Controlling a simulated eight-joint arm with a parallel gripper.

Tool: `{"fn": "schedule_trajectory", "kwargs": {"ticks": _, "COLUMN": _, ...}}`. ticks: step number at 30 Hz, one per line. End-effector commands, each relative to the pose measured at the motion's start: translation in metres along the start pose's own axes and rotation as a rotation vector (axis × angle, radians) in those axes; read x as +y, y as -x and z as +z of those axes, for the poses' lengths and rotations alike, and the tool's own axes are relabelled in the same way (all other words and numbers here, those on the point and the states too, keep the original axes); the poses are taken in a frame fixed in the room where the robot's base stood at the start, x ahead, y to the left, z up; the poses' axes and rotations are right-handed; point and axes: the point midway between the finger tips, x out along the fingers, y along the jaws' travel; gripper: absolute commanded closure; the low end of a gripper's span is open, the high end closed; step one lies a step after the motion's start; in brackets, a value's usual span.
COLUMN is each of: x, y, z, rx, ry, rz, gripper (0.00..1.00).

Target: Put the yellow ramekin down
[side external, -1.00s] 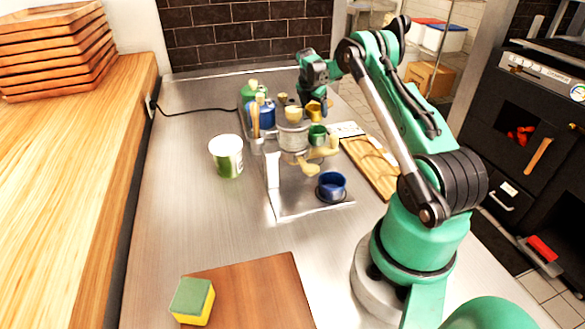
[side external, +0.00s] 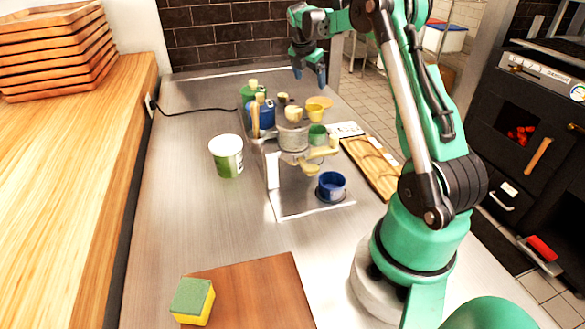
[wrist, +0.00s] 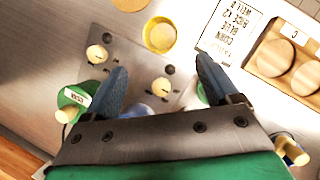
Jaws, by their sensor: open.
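The yellow ramekin (side external: 315,113) stands upright among the cluster of pots and tools in the side view, with a flat yellow disc (side external: 321,101) just behind it. In the wrist view the ramekin (wrist: 160,35) shows from above as a yellow ring with a tan inside, beyond my fingertips. My gripper (side external: 309,72) is open and empty, raised above and behind the ramekin, apart from it. In the wrist view its two blue fingers (wrist: 162,68) are spread wide with nothing between them.
A blue ramekin (side external: 331,186) and a green one (side external: 317,136) stand nearer. A wooden tray (side external: 372,165) lies to the right. A sponge (side external: 193,301) sits on a brown board (side external: 262,290). The steel counter's left side is mostly free.

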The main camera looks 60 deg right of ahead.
Motion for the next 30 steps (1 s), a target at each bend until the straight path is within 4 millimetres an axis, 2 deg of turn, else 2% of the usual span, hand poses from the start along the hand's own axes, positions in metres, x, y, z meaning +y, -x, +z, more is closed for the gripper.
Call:
{"fn": "schedule_trajectory", "kwargs": {"ticks": 4, "x": 0.001, "y": 0.015, "z": -0.004, "rx": 0.001, "ry": -0.013, "rz": 0.008, "gripper": 0.18}}
{"fn": "schedule_trajectory", "kwargs": {"ticks": 7, "x": 0.006, "y": 0.034, "z": -0.021, "rx": 0.012, "ry": -0.084, "rz": 0.046, "gripper": 0.18}}
{"fn": "schedule_trajectory", "kwargs": {"ticks": 11, "x": 0.009, "y": 0.076, "z": -0.069, "rx": 0.066, "ry": -0.284, "rz": 0.137, "gripper": 0.18}}
{"fn": "schedule_trajectory", "kwargs": {"ticks": 14, "x": 0.001, "y": 0.110, "z": -0.116, "rx": 0.151, "ry": -0.488, "rz": 0.210, "gripper": 0.18}}
{"fn": "schedule_trajectory", "kwargs": {"ticks": 18, "x": -0.026, "y": 0.144, "z": -0.178, "rx": 0.311, "ry": -0.777, "rz": 0.263, "gripper": 0.18}}
{"fn": "schedule_trajectory", "kwargs": {"ticks": 21, "x": -0.053, "y": 0.158, "z": -0.220, "rx": 0.446, "ry": -0.977, "rz": 0.261, "gripper": 0.18}}
{"fn": "schedule_trajectory", "kwargs": {"ticks": 24, "x": -0.080, "y": 0.163, "z": -0.253, "rx": 0.574, "ry": -1.155, "rz": 0.225, "gripper": 0.18}}
{"fn": "schedule_trajectory", "kwargs": {"ticks": 27, "x": -0.101, "y": 0.163, "z": -0.277, "rx": 0.676, "ry": -1.292, "rz": 0.173, "gripper": 0.18}}
{"fn": "schedule_trajectory", "kwargs": {"ticks": 30, "x": -0.115, "y": 0.160, "z": -0.292, "rx": 0.742, "ry": -1.383, "rz": 0.127, "gripper": 0.18}}
